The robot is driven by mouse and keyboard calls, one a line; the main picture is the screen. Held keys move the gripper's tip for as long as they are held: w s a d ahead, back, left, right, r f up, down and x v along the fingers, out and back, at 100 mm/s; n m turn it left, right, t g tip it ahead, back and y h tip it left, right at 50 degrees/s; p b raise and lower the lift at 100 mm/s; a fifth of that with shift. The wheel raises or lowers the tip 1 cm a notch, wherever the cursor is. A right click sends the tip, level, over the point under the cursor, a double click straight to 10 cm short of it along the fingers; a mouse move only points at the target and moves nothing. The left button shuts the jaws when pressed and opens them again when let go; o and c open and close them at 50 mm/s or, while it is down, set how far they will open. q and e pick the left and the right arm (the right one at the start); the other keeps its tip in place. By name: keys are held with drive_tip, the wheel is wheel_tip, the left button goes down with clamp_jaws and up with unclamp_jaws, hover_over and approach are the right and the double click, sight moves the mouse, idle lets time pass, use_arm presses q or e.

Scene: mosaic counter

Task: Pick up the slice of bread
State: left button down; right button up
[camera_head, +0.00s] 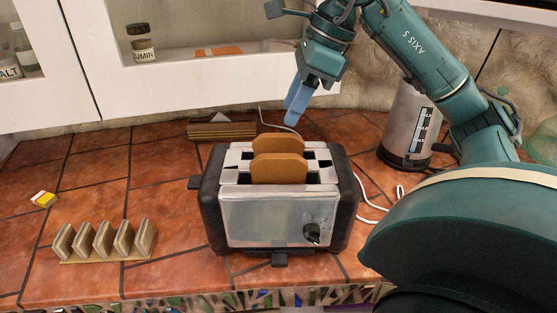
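Two brown slices of bread stand upright in the slots of a silver and black toaster (265,222). The front slice (279,170) and the rear slice (278,143) both stick out of the top. My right gripper (295,118) reaches in from the right, with its blue fingers pointing down, and appears just above the rear slice in the picture. It touches neither slice as far as I can see. Its fingers overlap from this angle, so the gap between them is hidden. My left gripper is out of view.
A toast rack (105,243) stands at left on the tiled counter (165,200), near a small yellow packet (43,199). A brown holder (222,130) is behind the toaster. A metal kettle (408,125) and white cable stand right. Cabinets (215,82) border the back.

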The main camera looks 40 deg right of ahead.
sight(280, 135)
drive_tip(key=x, duration=0.7)
drive_tip(key=shift+w+f, duration=0.1)
drive_tip(key=shift+f, duration=0.3)
drive_tip(key=c, duration=0.7)
